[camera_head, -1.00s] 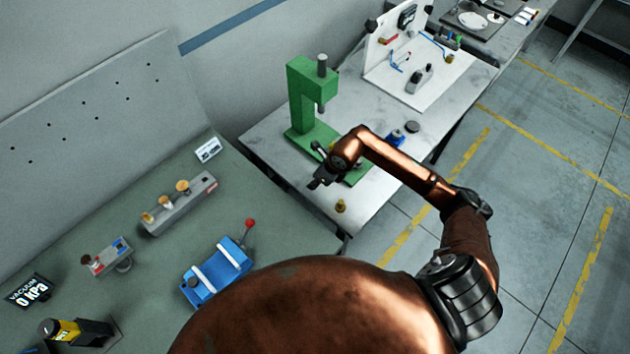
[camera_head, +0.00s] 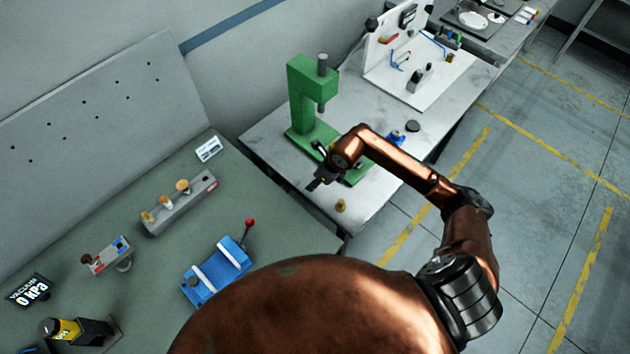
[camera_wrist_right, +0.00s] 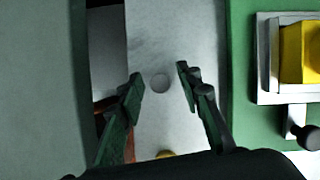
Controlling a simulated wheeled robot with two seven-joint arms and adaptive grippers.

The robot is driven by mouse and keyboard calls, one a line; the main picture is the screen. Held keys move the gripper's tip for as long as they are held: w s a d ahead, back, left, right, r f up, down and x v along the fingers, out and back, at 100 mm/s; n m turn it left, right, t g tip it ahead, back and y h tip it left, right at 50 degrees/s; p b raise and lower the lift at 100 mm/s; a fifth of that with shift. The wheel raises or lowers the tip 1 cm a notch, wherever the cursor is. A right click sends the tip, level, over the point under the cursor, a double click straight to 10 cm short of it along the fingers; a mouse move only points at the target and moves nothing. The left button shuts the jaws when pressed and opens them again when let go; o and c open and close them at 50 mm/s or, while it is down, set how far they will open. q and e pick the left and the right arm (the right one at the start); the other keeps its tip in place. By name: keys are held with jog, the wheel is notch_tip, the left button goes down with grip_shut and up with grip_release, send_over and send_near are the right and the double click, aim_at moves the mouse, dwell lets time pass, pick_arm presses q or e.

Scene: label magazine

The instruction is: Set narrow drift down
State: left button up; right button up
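My right gripper (camera_head: 316,182) is in front of the green press (camera_head: 306,95), over the pale table's near left part. In the right wrist view its two fingers (camera_wrist_right: 160,78) are apart. A small round grey shape (camera_wrist_right: 160,83) shows between the fingertips, with a gap on each side. It may be the narrow drift seen end-on, standing on the table; I cannot tell its height. The gripper hides this spot in the head view. A small brass piece (camera_head: 341,206) stands on the table close by. My left gripper is not in view.
In the right wrist view a yellow block (camera_wrist_right: 300,52) sits in a pale holder on the green press base, right of my fingers. The green bench (camera_head: 290,235) lies left of the table across a gap. It bears a blue fixture (camera_head: 217,272) and a grey rack (camera_head: 180,205).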

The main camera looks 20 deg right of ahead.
jog(key=v, duration=1.1)
jog(key=shift+s+r+b, duration=0.15)
jog(key=shift+r+b, duration=0.15)
jog(key=shift+b, duration=0.1)
jog(key=shift+d, duration=0.15)
